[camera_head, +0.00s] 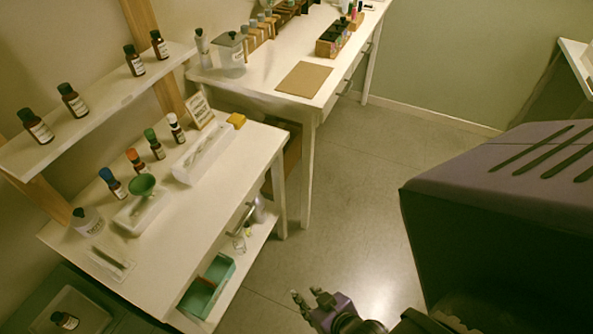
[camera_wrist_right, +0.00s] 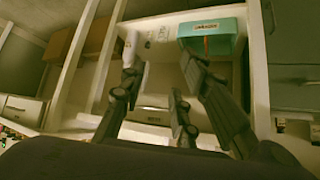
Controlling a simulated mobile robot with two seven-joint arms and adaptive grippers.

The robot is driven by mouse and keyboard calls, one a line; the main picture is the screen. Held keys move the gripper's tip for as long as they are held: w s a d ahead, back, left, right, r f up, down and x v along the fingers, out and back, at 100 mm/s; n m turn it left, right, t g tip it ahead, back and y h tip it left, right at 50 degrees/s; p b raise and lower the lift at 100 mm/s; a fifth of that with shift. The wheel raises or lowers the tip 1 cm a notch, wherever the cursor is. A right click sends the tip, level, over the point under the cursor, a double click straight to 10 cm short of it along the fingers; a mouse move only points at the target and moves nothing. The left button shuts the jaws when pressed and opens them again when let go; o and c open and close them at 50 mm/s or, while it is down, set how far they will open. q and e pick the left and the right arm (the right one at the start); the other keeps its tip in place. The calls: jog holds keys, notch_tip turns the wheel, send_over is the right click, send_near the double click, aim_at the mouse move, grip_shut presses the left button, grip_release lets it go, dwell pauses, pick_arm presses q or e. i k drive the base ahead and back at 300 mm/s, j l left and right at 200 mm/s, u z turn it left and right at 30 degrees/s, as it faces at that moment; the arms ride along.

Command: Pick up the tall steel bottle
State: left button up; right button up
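A shiny silvery shape that looks like the tall steel bottle (camera_head: 258,211) is on the lower shelf of the white bench, partly hidden under the top's edge. A pale, silvery upright shape beside the left finger in the right wrist view (camera_wrist_right: 129,46) may be the same bottle; its outline is unclear. My right gripper (camera_head: 309,297) is out over the floor in front of the bench, to the right of the teal box. Its fingers are spread apart and empty in the right wrist view (camera_wrist_right: 165,105), pointing toward the shelf. My left gripper is not in view.
The lower shelf also holds small glass jars (camera_head: 240,243) and a teal box (camera_head: 222,270). Brown bottles with coloured caps and white trays (camera_head: 203,153) stand on the bench top (camera_head: 185,225). Another white table (camera_head: 265,85) stands behind. The floor (camera_head: 350,190) is clear.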

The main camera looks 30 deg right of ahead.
aim_at(259, 214)
jog(key=z, duration=0.7)
jog(key=l+u, duration=0.1)
jog(key=u, duration=0.35)
jog(key=i+l+u, duration=0.1)
jog(key=u, duration=0.35)
jog(key=l+u, duration=0.15)
jog(key=u, duration=0.35)
jog(key=l+u, duration=0.35)
jog(key=l, duration=0.15)
jog(key=l+u, duration=0.35)
jog(key=l, duration=0.15)
jog(key=k+l+u, duration=0.1)
jog(key=l, duration=0.25)
jog(key=k+l+u, duration=0.1)
jog(key=l, duration=0.25)
jog(key=k+l+u, duration=0.15)
jog(key=l, duration=0.15)
jog(key=k+l, duration=0.1)
jog(key=l, duration=0.25)
jog(key=k+l, duration=0.1)
jog(key=l, duration=0.25)
jog(key=k+l, duration=0.1)
jog(key=l, duration=1.5)
jog(key=i+u, duration=0.05)
jog(key=i, duration=0.05)
